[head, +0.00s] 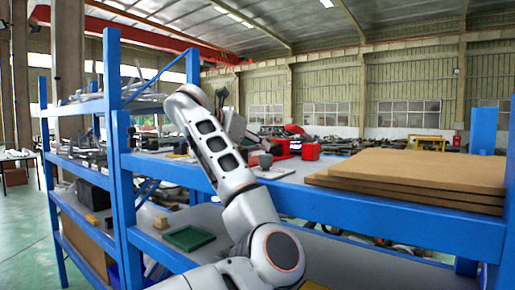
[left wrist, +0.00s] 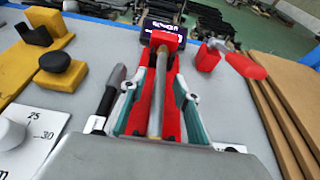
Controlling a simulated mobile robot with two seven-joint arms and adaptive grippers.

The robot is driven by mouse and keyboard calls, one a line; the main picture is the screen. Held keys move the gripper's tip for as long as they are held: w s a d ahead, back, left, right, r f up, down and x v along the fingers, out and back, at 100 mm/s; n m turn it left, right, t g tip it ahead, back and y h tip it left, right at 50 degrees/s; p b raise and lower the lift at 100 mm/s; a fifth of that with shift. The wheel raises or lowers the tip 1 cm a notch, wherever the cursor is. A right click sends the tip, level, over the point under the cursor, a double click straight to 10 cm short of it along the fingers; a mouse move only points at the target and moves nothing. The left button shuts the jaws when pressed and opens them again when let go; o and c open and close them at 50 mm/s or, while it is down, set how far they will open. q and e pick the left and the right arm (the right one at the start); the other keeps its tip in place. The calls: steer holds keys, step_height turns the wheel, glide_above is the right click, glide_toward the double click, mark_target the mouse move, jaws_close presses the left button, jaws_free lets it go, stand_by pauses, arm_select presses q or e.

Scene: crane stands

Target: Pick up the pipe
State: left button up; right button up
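In the left wrist view a thin brownish-grey pipe (left wrist: 157,92) runs lengthwise up the middle, above or along a red object (left wrist: 170,100). My left gripper (left wrist: 158,88) has its teal and white fingers apart, one on each side of the pipe and red parts. I see clear space between fingers and pipe, and cannot tell whether anything touches. In the head view my left arm reaches over the blue shelf; its links hide most of the gripper, and I cannot make out the pipe there. My right gripper is not in view.
A red-handled item (left wrist: 245,66) lies to the right. Stacked brown boards (head: 420,173) fill the shelf's right side. Blue uprights (head: 113,120) stand at the left.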

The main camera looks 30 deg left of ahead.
arm_select(q)
jaws_close()
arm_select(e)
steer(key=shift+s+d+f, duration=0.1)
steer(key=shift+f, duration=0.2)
arm_select(q)
steer(key=shift+r, duration=0.1)
step_height(320, 180, up, 20)
steer(key=p, duration=0.1)
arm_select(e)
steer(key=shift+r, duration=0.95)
